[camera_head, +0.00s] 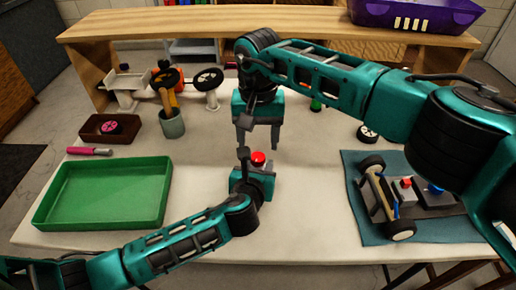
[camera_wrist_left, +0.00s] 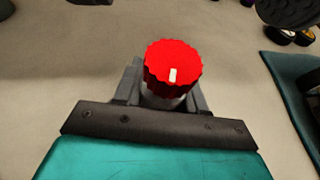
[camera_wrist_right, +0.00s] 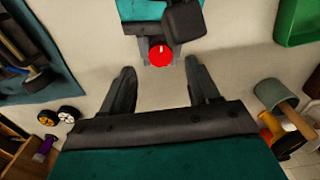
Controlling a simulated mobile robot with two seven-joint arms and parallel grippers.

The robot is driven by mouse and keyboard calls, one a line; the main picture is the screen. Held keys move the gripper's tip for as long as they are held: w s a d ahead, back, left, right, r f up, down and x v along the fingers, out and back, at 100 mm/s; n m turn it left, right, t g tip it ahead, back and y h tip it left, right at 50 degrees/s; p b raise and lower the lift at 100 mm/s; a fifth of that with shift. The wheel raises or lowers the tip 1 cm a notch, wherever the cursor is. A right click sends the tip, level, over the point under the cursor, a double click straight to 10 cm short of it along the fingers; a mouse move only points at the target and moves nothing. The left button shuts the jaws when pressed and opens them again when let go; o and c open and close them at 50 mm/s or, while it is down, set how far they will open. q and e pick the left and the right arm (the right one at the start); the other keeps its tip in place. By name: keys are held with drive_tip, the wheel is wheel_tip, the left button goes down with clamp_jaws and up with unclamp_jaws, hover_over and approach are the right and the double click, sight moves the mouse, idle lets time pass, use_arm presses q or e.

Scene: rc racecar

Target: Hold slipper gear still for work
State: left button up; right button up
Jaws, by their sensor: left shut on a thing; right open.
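A red ridged knob-like gear (camera_head: 258,158) with a white mark on top shows in all views; I take it as the slipper gear. It sits on a grey cylinder. My left gripper (camera_head: 256,170) is shut around this cylinder, below the red top. The left wrist view shows the red gear (camera_wrist_left: 173,66) upright between its fingers. My right gripper (camera_head: 258,143) is open and empty, pointing down just beyond the gear. In the right wrist view the gear (camera_wrist_right: 161,56) lies past the open fingertips. What is under the cylinder is hidden.
A green tray (camera_head: 105,222) is at left, with a pink-handled tool (camera_head: 90,151) behind it. A grey cup (camera_head: 172,126) holds a yellow-handled tool. The racecar chassis (camera_head: 386,205) sits on a teal mat (camera_head: 350,160) at right.

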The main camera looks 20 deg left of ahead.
sight(258, 157)
wheel_tip(258, 157, up, 8)
drive_tip(key=m, duration=0.7)
wheel_tip(258, 157, down, 13)
drive_tip(key=n, duration=0.5)
drive_tip(key=shift+r, duration=0.1)
drive_tip(key=shift+r+m, duration=0.2)
drive_tip(key=shift+m, duration=0.3)
drive_tip(key=m, duration=0.3)
drive_tip(key=n, duration=0.4)
wheel_tip(258, 157, up, 12)
drive_tip(key=m, duration=0.5)
drive_tip(key=shift+w, duration=0.2)
